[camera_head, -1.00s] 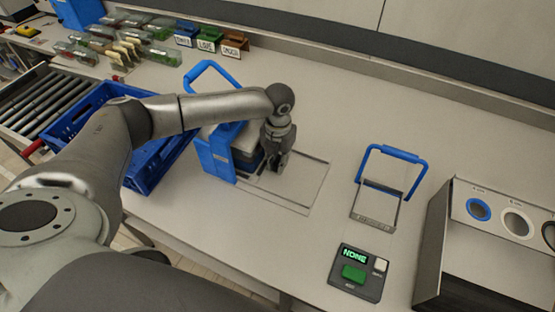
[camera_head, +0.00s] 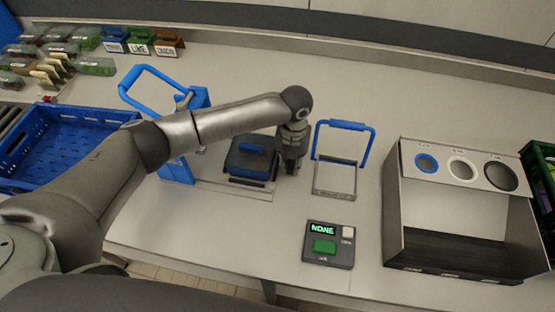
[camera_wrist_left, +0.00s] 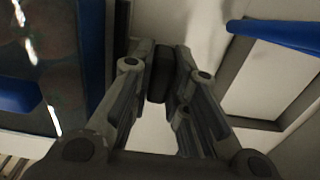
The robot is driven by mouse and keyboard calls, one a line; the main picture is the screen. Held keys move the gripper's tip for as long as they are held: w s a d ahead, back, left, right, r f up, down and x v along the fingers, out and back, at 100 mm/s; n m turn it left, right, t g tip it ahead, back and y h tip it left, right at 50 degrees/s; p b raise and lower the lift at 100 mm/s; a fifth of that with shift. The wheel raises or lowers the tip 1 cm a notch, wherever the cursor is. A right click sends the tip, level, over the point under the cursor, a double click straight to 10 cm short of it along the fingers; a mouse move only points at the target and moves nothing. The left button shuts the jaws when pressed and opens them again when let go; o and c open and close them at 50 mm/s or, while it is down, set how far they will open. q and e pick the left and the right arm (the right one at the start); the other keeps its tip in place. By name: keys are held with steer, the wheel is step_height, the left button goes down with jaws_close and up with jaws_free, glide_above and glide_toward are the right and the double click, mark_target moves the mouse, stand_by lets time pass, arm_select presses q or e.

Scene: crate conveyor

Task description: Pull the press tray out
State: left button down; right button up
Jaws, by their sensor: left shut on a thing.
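The press (camera_head: 178,172), blue with a raised blue loop handle (camera_head: 150,85), stands left of centre in the head view, partly behind my left arm. The dark press tray (camera_head: 248,181), with a blue piece on top, sits out to the right of the press over a flat base plate. My left gripper (camera_head: 291,165) points down at the tray's right side, shut on what seems to be its dark grip (camera_wrist_left: 160,75); the fingers hide most of that grip. In the left wrist view the tray (camera_wrist_left: 45,65) fills the left. My right gripper is not in view.
A metal frame with a blue handle (camera_head: 343,125) stands close right of my gripper. A panel reading NONE with a green button (camera_head: 324,246) lies in front. A grey box with round holes (camera_head: 390,215) is further right; a blue crate (camera_head: 60,112) is left.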

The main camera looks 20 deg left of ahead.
arm_select(q)
steer(key=shift+w+d+r, duration=0.1)
steer(key=shift+d, duration=0.2)
steer(key=c, duration=1.7)
jaws_free()
steer(key=shift+d, duration=0.15)
step_height(320, 180, up, 12)
